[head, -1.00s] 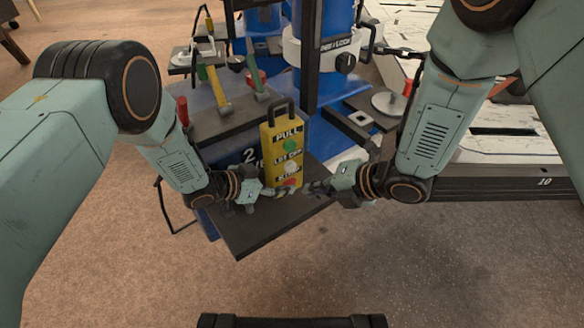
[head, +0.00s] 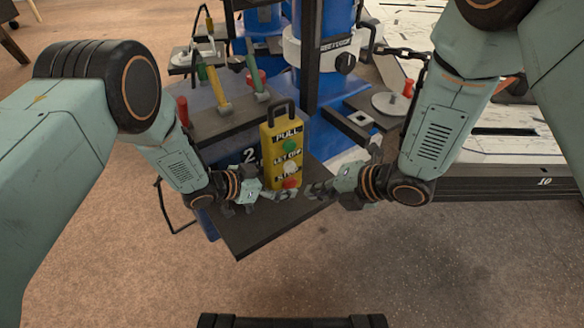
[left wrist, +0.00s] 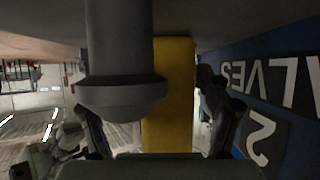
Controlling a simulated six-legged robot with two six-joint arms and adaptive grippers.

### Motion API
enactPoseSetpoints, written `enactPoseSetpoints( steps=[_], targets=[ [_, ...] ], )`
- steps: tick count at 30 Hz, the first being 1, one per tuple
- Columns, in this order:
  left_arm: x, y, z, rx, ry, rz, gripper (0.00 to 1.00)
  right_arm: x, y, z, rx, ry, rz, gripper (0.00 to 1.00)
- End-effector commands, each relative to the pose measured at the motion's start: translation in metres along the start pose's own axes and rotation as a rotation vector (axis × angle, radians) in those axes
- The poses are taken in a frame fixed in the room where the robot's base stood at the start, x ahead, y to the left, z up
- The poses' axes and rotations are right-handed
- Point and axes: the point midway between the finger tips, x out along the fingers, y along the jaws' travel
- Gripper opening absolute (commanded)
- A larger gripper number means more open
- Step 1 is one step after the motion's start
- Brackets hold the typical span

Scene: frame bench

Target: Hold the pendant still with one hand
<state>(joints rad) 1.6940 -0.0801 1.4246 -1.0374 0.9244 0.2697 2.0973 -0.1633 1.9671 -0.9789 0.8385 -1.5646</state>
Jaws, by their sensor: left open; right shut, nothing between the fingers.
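The pendant (head: 268,150) is a yellow upright box with a dark handle on top, printed words and green, white and red buttons. It stands at the front of the dark shelf (head: 250,238). My left gripper (head: 282,194) is open, low at the pendant's left and front side. In the left wrist view the yellow body of the pendant (left wrist: 172,90) shows between the spread fingers (left wrist: 160,125); contact cannot be told. My right gripper (head: 318,189) is shut and empty, just right of the pendant's lower end, apart from it.
Hammers with yellow (head: 217,88) and green (head: 256,82) handles lie on the dark upper tray behind. A blue column with a white collar (head: 318,52) rises behind the pendant. A grey cylinder (left wrist: 120,60) blocks part of the left wrist view. Floor in front is clear.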

Motion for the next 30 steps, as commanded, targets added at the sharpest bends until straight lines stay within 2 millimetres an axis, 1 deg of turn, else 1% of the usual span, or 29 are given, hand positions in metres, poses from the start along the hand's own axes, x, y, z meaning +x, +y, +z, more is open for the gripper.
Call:
enactPoseSetpoints(
  steps=[2,5,8,15,19,24,30],
  targets=[
    [-0.004,-0.001,0.0,-0.001,0.0,-0.001,0.77,0.0,0.0,0.0,0.0,0.0,0.0,0.0],
    [-0.016,-0.002,0.0,-0.002,-0.002,-0.003,0.77,0.0,0.0,0.0,0.0,0.0,0.0,0.0],
    [-0.033,-0.001,-0.001,-0.004,0.001,-0.003,0.77,0.0,0.0,0.0,0.0,0.0,0.0,0.0],
    [-0.083,-0.002,0.0,-0.003,0.001,-0.004,0.77,0.0,0.0,0.0,0.0,0.0,0.0,0.0],
    [-0.103,-0.002,0.0,-0.002,0.001,-0.004,0.77,0.0,0.0,0.0,0.0,0.0,0.0,0.0],
    [-0.117,0.0,0.0,-0.002,0.0,-0.001,0.77,0.0,0.0,0.0,0.0,0.0,0.0,0.0],
    [-0.12,0.0,0.0,0.001,0.001,0.0,0.77,0.0,0.0,0.0,0.0,0.0,0.0,0.0]
  ],
)
